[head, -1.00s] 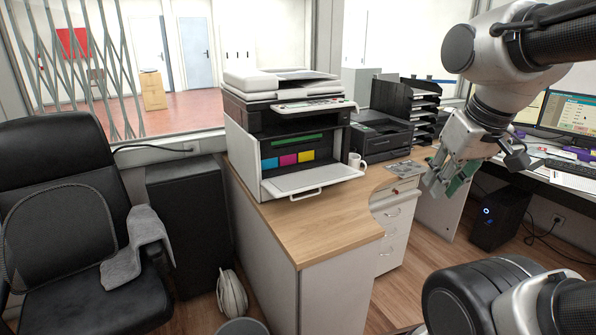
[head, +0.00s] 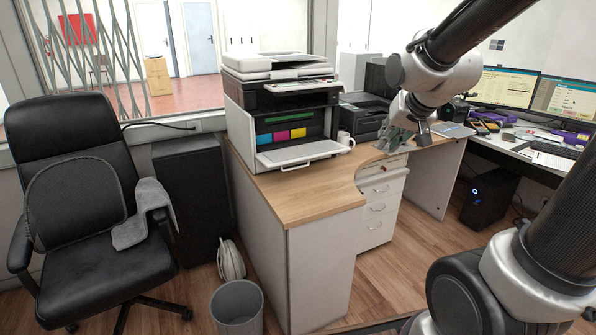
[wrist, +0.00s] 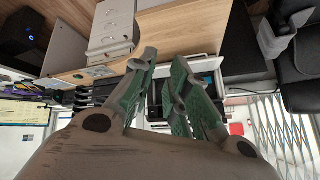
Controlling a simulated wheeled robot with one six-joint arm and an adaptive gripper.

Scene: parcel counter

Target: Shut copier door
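The copier (head: 280,66) stands on the wooden counter, white and dark grey. Its front door (head: 299,154) is folded down, lying open like a shelf with a handle along its front edge. My gripper (head: 396,147) is to the right of the door, over the counter's right part, apart from the door. In the wrist view, its green-padded fingers (wrist: 164,66) are apart with nothing held between them. They partly hide the copier there.
A white mug (head: 345,139) stands just right of the door. The counter's front (head: 300,198) is clear. A black chair (head: 75,190) and a grey bin (head: 237,306) stand on the floor at left.

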